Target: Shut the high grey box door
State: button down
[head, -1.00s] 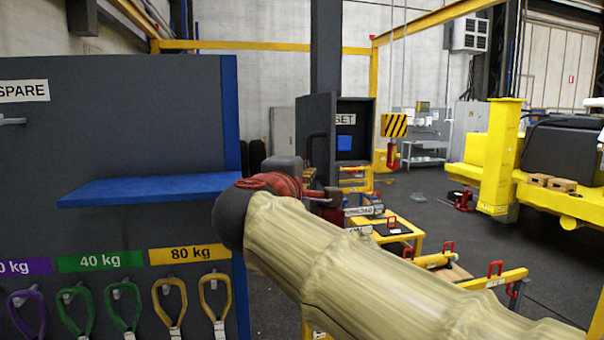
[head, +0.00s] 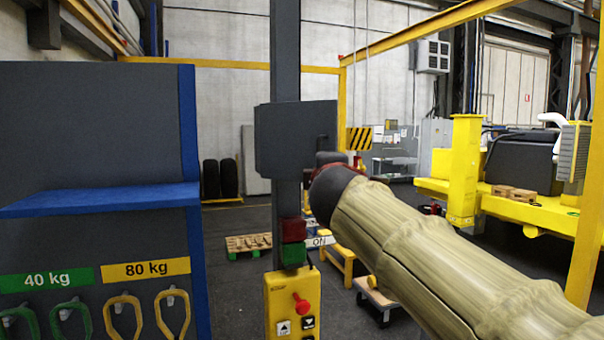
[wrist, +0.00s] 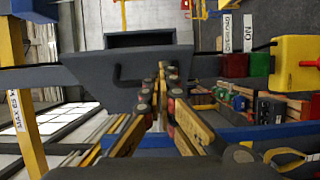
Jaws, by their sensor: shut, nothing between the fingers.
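The high grey box door (head: 290,140) is a flat dark grey panel on the tall grey post in the head view. It hides the box interior there. In the wrist view the door (wrist: 90,80) shows its curved dark handle (wrist: 118,76), and a dark framed recess of the box (wrist: 140,39) shows past its edge, so the door looks partly open. My gripper (wrist: 161,82) is shut and empty, with its fingertips by the door's edge near the handle; I cannot tell whether they touch it. In the head view my gripper (head: 328,158) is mostly hidden behind my wrist.
The grey post (head: 286,60) carries red and green blocks and a yellow button box (head: 292,305) below the door. A rack with a blue shelf (head: 100,199) stands at left. A yellow machine (head: 500,180) stands at right. Some floor between shows clear.

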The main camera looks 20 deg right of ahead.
jog(key=w+d+p, duration=0.6)
jog(key=w+d, duration=0.4)
jog(key=shift+w+d, duration=0.15)
jog(key=shift+d, duration=0.25)
jog(key=shift+w+d, duration=0.15)
jog(key=shift+w+p, duration=0.1)
jog(key=shift+p, duration=0.3)
jog(key=shift+w+d+n+t+y+p, duration=0.15)
jog(key=shift+w+d+n+y+p, duration=0.2)
jog(key=shift+w+y+p, duration=0.35)
jog(key=shift+w+d+n+t+y+p, duration=0.2)
jog(key=shift+w+n+y+p, duration=0.2)
jog(key=shift+p, duration=0.5)
jog(key=shift+w, duration=0.2)
